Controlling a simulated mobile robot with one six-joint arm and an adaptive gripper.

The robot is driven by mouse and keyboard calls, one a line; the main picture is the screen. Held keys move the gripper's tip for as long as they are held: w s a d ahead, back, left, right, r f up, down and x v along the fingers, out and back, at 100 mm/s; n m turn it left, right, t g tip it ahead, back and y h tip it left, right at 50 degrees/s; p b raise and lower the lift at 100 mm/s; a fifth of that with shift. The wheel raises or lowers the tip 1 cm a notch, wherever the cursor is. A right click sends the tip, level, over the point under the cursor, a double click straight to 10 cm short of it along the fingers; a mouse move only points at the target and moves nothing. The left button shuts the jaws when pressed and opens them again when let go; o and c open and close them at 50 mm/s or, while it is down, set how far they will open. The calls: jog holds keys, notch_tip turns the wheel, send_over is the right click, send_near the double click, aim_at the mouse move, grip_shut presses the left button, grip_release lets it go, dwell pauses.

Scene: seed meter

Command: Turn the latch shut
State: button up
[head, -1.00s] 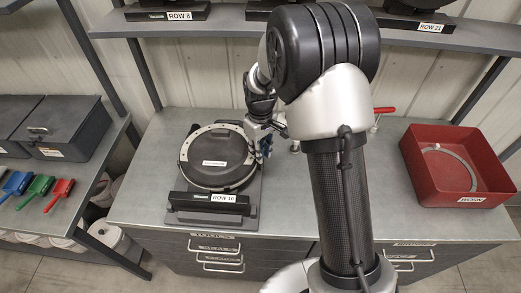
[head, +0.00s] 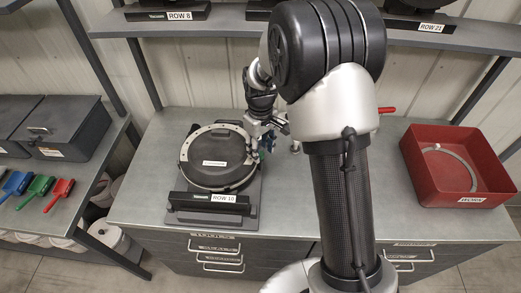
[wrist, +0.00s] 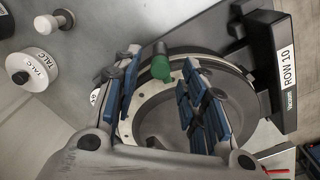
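The seed meter (head: 200,163) is a round dark housing with a pale rim on a stand labelled ROW 10. Its dark cover also shows in the wrist view (wrist: 155,108). The latch (wrist: 161,66) has a green knob at the rim, on the meter's right side in the head view. My gripper (wrist: 160,82) has blue-padded fingers spread well apart, with the green knob in the gap between them near the tips. No contact shows between the knob and either finger. In the head view my gripper (head: 267,134) is just right of the meter's rim.
White talc containers (wrist: 38,66) stand on the bench near my gripper. A shelf (head: 225,28) runs above the bench. The bench front (head: 290,222) is clear.

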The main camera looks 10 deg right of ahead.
aim_at(261, 153)
notch_tip(261, 153, up, 11)
jog(key=shift+f, duration=0.15)
dwell(0.5)
jog(key=s+r+m+t+b, duration=0.1)
jog(key=s+r+m+b, duration=0.1)
jog(key=s+r, duration=0.5)
jog(key=s+f+m+t+b, duration=0.1)
jog(key=s+m+t+b, duration=0.2)
jog(key=s, duration=1.7)
jog(key=shift+s+f+m+t, duration=0.3)
jog(key=shift+s+f, duration=0.1)
jog(key=shift+d, duration=0.1)
